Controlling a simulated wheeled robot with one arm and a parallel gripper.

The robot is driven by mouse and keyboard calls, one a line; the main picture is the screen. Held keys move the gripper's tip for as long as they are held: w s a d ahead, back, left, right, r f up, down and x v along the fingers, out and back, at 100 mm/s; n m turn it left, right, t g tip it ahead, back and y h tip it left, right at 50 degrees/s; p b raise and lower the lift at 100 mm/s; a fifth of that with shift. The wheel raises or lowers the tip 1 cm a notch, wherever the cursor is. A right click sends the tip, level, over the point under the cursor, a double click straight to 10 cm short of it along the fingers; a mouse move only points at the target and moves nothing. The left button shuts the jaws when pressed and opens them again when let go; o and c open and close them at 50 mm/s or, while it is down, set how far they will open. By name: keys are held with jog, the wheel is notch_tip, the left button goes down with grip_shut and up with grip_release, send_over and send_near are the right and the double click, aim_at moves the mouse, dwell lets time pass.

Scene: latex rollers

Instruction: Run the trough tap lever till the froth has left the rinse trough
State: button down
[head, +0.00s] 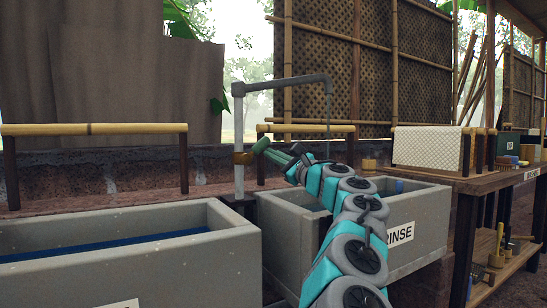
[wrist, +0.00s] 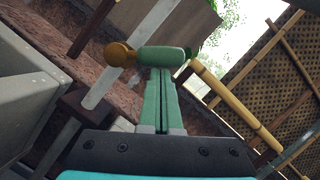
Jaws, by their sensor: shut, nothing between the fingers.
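The rinse trough (head: 285,225) is a grey concrete basin labelled RINSE, right of centre in the head view. Its tap is a grey pipe (head: 239,130) that rises at the trough's left end and bends right over it. A thin line, apparently water, drops from the spout (head: 328,87). The green tap lever (head: 261,145) sticks out from a brass joint (head: 243,158); the wrist view shows the lever (wrist: 158,55) lying crosswise. My gripper (head: 272,153) is shut and empty, its fingertips (wrist: 162,72) at the lever, seemingly touching. My arm hides much of the trough; I cannot see froth.
Another concrete trough (head: 235,245) with dark blue contents stands at the left. Bamboo rails (head: 95,129) stand behind the troughs. A wooden table (head: 470,182) with a draped pale sheet (head: 428,147) and small tools is at the right. A bit of blue (head: 400,186) shows inside the rinse trough.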

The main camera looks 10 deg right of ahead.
jog(key=n, duration=0.1)
jog(key=r+n+b, duration=0.1)
jog(key=n, duration=0.1)
jog(key=shift+s+a+r+n+g+y, duration=0.1)
jog(key=shift+a+r+n+g+y, duration=0.05)
jog(key=shift+r+n+g+y, duration=0.2)
jog(key=shift+s+a+r+n+g, duration=0.1)
jog(key=shift+a+r+n+g, duration=0.15)
jog(key=shift+n, duration=0.3)
jog(key=shift+a+r+n+g, duration=0.15)
jog(key=shift+n+g, duration=0.15)
jog(key=shift+n, duration=0.2)
jog(key=shift+f, duration=0.1)
